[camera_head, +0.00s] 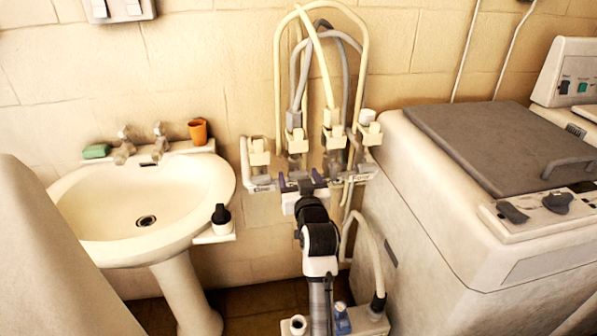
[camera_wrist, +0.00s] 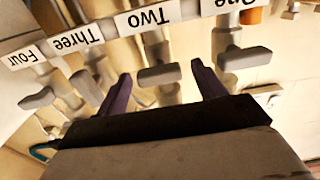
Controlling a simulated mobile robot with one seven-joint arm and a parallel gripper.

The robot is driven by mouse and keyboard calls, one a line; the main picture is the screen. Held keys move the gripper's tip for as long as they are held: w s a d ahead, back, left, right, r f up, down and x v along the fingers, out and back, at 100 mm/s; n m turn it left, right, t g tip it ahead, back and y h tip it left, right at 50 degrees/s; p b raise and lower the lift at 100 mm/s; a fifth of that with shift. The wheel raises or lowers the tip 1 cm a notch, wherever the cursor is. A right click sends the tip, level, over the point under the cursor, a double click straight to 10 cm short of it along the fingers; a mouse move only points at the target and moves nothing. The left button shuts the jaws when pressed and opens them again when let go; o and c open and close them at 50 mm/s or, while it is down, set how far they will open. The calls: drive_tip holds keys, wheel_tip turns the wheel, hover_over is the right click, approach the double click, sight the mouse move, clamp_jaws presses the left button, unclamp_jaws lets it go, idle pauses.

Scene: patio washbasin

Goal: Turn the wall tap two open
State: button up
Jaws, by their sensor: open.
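In the wrist view, which shows the labels upside down, the wall tap labelled Two (camera_wrist: 160,75) has a grey bar handle. The handle lies crosswise to its stem, between my gripper's two purple fingers. My gripper (camera_wrist: 162,86) is open, with a finger on either side of the handle and visible gaps, so nothing is clamped. In the head view my gripper (camera_head: 303,182) reaches up to the tap rail (camera_head: 262,186) on the wall. It hides most of the tap two handle there.
Tap Three (camera_wrist: 87,86) and tap Four (camera_wrist: 37,98) are to the left in the wrist view; tap One (camera_wrist: 243,60) is to the right. Hoses (camera_head: 277,70) loop above the rail. A washbasin (camera_head: 75,215) stands left, a washing machine (camera_head: 430,220) right.

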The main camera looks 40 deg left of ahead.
drive_tip(key=shift+w+a, duration=0.5)
drive_tip(key=c, duration=1)
drive_tip(key=shift+o, duration=0.2)
drive_tip(key=shift+f+n+b, duration=0.1)
drive_tip(key=shift+n+b, duration=0.2)
drive_tip(key=n+b, duration=0.2)
drive_tip(key=shift+n, duration=0.4)
drive_tip(key=shift+n+b, duration=1.1)
drive_tip(key=shift+n, duration=0.8)
